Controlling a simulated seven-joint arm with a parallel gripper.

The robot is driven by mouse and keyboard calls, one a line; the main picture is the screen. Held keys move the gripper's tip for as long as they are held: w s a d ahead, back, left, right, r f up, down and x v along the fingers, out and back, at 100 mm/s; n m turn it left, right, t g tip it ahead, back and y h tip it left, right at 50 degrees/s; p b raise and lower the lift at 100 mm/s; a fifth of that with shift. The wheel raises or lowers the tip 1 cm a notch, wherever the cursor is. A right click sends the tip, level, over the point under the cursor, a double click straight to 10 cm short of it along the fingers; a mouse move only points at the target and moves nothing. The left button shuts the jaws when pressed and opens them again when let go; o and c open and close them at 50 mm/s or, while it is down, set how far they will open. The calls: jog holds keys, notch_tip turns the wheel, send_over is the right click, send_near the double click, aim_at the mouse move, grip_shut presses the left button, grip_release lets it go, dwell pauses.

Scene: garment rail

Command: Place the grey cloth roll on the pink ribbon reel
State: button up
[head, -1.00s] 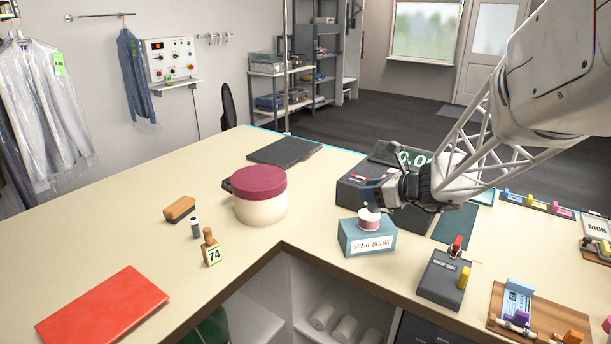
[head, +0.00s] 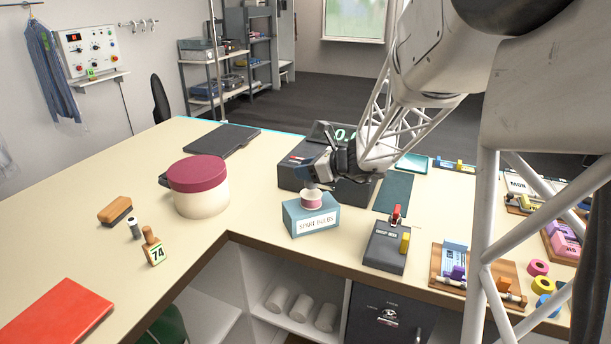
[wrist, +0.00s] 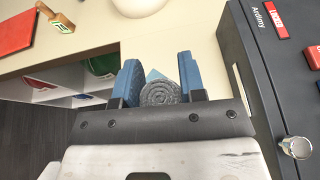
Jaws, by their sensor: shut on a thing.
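The pink ribbon reel (head: 312,200), with a pale rim, sits on the blue-grey "SPARE BULBS" box (head: 311,221) near the counter's inner corner. My gripper (head: 318,184) is right over the reel, fingers pointing down. In the wrist view, its blue fingers (wrist: 159,72) are shut on the grey cloth roll (wrist: 160,94), whose spiral end faces the camera. The roll is mostly hidden by the fingers in the head view. The reel is hidden in the wrist view, so I cannot tell whether the roll touches it.
A dark scale (head: 343,190) stands close behind the box. A cream tub with a maroon lid (head: 199,187) is to the left. The counter between tub and box is clear.

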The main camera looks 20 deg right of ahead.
jog(key=shift+f, duration=1.05)
jog(key=shift+f, duration=0.15)
jog(key=o, duration=0.9)
jog(key=shift+r, duration=0.2)
jog(key=shift+v, duration=0.85)
jog(key=v, duration=1)
jog(key=shift+r, duration=0.15)
jog(key=shift+s, duration=0.1)
